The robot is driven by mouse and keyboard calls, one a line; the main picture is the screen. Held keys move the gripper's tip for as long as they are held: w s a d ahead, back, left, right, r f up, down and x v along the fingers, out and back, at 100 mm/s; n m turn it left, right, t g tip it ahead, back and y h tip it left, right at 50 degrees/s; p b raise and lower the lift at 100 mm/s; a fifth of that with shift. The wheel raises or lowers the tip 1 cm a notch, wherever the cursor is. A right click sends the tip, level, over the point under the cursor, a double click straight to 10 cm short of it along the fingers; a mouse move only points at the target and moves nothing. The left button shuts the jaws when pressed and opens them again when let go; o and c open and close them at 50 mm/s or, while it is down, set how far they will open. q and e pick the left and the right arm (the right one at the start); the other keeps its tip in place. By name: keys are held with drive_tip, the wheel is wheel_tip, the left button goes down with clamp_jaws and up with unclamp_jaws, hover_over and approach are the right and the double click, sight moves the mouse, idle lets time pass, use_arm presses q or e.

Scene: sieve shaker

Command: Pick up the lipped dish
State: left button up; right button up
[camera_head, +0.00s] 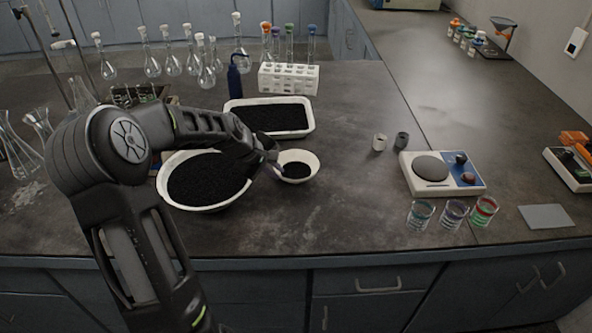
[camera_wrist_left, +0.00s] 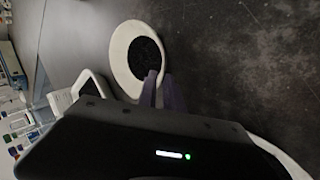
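The lipped dish (camera_head: 284,157) is a small white round dish with black grains in it, on the dark bench at the middle of the head view. It also shows in the left wrist view (camera_wrist_left: 119,55). My left gripper (camera_head: 272,163) is at the dish's left edge. In the left wrist view its two fingers (camera_wrist_left: 161,80) point at the near rim, with a narrow gap between them. The fingers look slightly open at the rim; whether they touch it I cannot tell. My right gripper is not in view.
A large white bowl (camera_head: 205,207) of black grains stands left of the dish, under my left arm. A white tray (camera_head: 312,117) of black grains is behind.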

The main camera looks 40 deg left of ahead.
sight(279, 173)
use_arm(q)
drive_tip(key=p+x, duration=0.1)
drive_tip(key=x, duration=0.4)
drive_tip(key=shift+w, duration=0.15)
drive_tip(key=shift+c, duration=0.2)
idle(0.4)
clamp_jaws()
drive_tip(key=shift+a, duration=0.1)
idle(1.1)
wheel_tip(279, 173, up, 10)
drive_tip(key=shift+r+b, duration=0.1)
drive_tip(key=shift+b, duration=0.45)
